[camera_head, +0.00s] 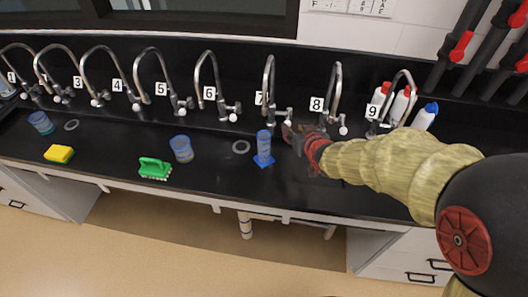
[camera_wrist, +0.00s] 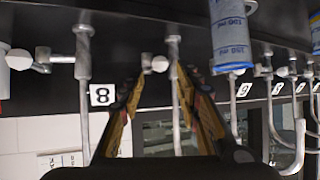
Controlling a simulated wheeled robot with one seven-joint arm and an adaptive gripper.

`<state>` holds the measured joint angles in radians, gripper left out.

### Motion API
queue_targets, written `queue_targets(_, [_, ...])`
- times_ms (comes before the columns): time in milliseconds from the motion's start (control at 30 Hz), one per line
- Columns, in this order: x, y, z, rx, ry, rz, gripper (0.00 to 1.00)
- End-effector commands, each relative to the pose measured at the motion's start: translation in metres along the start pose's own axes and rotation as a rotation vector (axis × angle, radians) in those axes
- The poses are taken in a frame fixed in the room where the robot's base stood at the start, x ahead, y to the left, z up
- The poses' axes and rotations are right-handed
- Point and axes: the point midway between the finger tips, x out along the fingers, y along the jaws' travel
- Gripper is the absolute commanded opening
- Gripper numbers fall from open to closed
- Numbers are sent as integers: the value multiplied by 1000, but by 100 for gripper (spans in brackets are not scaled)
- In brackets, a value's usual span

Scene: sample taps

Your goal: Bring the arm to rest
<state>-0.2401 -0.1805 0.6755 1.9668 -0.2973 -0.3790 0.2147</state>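My gripper (camera_head: 290,131) hangs over the black bench at tap 7 (camera_head: 268,85), just right of a clear measuring cylinder with a blue base (camera_head: 264,148). In the upside-down wrist view my gripper (camera_wrist: 158,80) has its two fingers spread apart. Nothing is held between them; the column of tap 7 (camera_wrist: 173,60) and a white knob (camera_wrist: 156,63) show in the gap. The cylinder (camera_wrist: 231,40) with blue markings stands beside the right finger, apart from it. In the head view my gripper partly hides the valve of tap 7.
Taps line the back of the bench, with tap 8 (camera_head: 334,90) right of my gripper. Bottles (camera_head: 424,117) stand at the right.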

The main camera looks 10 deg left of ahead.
Motion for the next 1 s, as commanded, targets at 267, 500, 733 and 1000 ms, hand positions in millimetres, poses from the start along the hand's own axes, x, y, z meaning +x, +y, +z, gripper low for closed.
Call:
queue_targets(267, [0,0,0,0,0,0,33])
queue_targets(500, [-1,6,29,-22,-103,23,33])
queue_targets(733, [-73,26,117,-9,-485,103,33])
queue_targets(1000, [-253,38,132,123,-751,169,33])
